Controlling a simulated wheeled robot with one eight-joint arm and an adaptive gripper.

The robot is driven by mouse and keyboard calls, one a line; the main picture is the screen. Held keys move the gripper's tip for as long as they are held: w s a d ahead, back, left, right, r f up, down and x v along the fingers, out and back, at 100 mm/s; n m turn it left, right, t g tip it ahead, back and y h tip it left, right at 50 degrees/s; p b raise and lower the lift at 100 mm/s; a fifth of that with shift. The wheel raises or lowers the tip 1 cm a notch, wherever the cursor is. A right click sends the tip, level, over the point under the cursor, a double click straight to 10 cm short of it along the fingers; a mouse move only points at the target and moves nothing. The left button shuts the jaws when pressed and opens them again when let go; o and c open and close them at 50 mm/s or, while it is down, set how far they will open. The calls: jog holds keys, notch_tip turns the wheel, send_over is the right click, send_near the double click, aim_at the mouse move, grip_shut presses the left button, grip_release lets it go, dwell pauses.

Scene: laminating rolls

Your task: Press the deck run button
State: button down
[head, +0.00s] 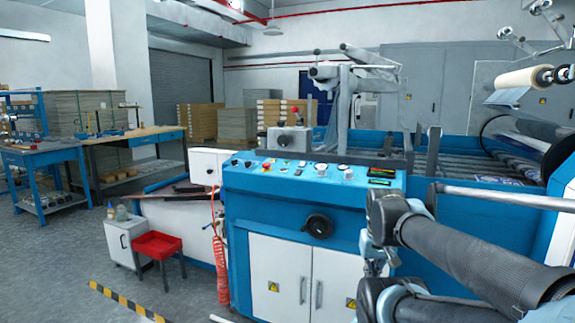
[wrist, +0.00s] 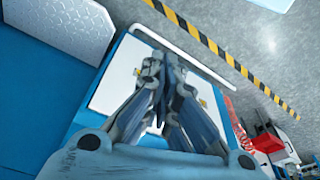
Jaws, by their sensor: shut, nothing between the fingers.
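The blue control panel (head: 310,178) of the laminating machine runs across the middle of the head view. My gripper (wrist: 157,62) is shut and empty in the wrist view, over the machine's white cabinet front. In the head view my gripper (head: 374,266) is partly hidden by my arm, lower than the panel and in front of it. The wrist view shows no buttons.
A black handwheel (head: 318,226) sticks out of the blue front below the panel. A red stool (head: 157,247) and small white cabinet (head: 125,240) stand left of the machine. Yellow-black floor tape (head: 125,303) marks open grey floor. A grey rail (head: 500,196) passes near my arm.

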jog(key=w+a+r+m+t, duration=0.2)
jog(key=w+r+m, duration=0.3)
jog(key=w+r, duration=0.6)
notch_tip(320, 180, up, 22)
jog(key=m+t+y, duration=0.3)
jog(key=m+t, duration=0.4)
jog(key=m, duration=1)
send_over(287, 162)
jog(key=s+a, duration=0.2)
jog(key=shift+s+d, duration=0.1)
jog(key=shift+w+d+f, duration=0.1)
jog(key=shift+w+f, duration=0.2)
jog(key=shift+f, duration=1.1)
jog(key=shift+w+d+f, duration=0.15)
jog(key=shift+w+f, duration=0.15)
jog(key=shift+f, duration=1.15)
jog(key=shift+w+d+f, duration=0.1)
jog(key=shift+w+f, duration=0.2)
jog(key=shift+f, duration=1.1)
